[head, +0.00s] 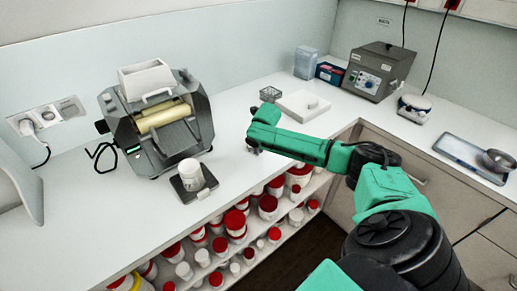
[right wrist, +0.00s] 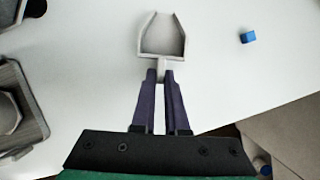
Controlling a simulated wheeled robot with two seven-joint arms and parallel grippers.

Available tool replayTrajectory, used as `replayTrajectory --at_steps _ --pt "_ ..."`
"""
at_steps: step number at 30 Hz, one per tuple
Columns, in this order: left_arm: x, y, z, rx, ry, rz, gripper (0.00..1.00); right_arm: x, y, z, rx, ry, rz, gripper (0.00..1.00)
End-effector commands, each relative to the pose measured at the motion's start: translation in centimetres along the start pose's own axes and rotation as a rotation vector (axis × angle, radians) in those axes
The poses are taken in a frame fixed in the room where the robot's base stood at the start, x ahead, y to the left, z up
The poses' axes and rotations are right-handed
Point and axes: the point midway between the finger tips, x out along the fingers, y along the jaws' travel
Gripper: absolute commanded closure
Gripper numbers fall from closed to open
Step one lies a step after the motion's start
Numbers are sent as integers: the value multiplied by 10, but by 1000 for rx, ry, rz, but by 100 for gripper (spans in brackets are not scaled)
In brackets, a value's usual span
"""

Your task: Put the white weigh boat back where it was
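In the right wrist view, a pale grey-white open boat (right wrist: 180,42), which looks like the weigh boat, extends beyond my fingertips with its mouth facing away from me. My right gripper (right wrist: 160,76) is shut on its short stem. In the head view my right gripper (head: 254,147) points down over the counter, right of the roller mill (head: 183,132). It is small and dark there, and I cannot make out the boat in that view. My left gripper is not in view.
A white jar (head: 190,172) stands on a dark scale in front of the mill. A white slab (head: 290,107) and a small grey rack (head: 270,94) lie behind my right arm. Shelves of red-lidded jars run below.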

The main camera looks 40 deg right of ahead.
Motion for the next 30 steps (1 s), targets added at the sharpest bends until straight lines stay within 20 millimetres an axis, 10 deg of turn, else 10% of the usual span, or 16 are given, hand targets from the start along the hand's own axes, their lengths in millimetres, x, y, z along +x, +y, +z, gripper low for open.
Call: replayTrajectory --at_steps 14,30 --pt "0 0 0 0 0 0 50 -6 0 1 -1 0 0 59" --pt "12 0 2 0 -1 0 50 -117 0 0 0 1 0 59"
